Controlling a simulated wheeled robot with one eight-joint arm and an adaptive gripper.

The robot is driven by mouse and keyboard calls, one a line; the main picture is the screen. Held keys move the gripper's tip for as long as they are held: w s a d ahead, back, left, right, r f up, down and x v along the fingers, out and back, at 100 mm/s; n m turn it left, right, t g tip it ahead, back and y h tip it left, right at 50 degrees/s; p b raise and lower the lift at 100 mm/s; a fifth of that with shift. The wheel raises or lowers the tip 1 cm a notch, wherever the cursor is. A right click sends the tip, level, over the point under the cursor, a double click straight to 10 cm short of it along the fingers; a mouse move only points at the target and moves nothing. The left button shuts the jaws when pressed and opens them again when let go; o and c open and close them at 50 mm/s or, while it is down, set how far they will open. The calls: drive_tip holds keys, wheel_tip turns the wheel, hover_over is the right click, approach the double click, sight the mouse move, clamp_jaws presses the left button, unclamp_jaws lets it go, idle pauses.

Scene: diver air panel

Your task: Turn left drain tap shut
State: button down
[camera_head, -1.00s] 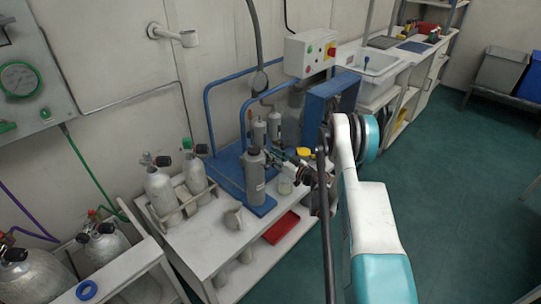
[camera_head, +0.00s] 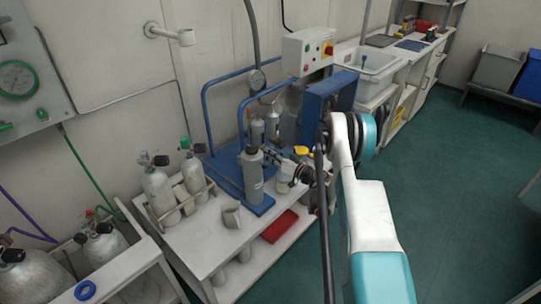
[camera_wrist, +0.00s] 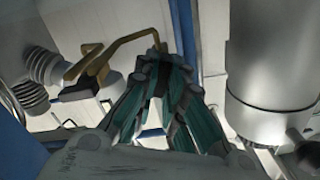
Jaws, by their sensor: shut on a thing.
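In the wrist view, a bent brass-coloured tap lever (camera_wrist: 120,47) runs from a dark block at left up to the fingertips. My gripper (camera_wrist: 158,78) has its fingers closed together, shut on the end of this lever; the exact contact is partly hidden by the fingers. In the head view my gripper (camera_head: 272,157) is low beside the blue-framed compressor unit, just behind a grey bottle. Two small filter cylinders (camera_head: 257,130) stand just behind it. The tap itself is too small and covered to make out in the head view.
The grey bottle (camera_head: 253,175) stands close to my gripper; a large metal cylinder (camera_wrist: 270,65) is close at right in the wrist view. A blue tube frame (camera_head: 207,120) surrounds the unit.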

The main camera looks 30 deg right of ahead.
drive_tip(key=m, duration=0.6)
drive_tip(key=shift+d+f+m, duration=0.15)
drive_tip(key=shift+m, duration=0.15)
drive_tip(key=m, duration=0.6)
drive_tip(key=shift+d+f, duration=0.1)
drive_tip(key=shift+f, duration=0.1)
drive_tip(key=shift+m, duration=0.3)
drive_tip(key=c, duration=1.7)
unclamp_jaws()
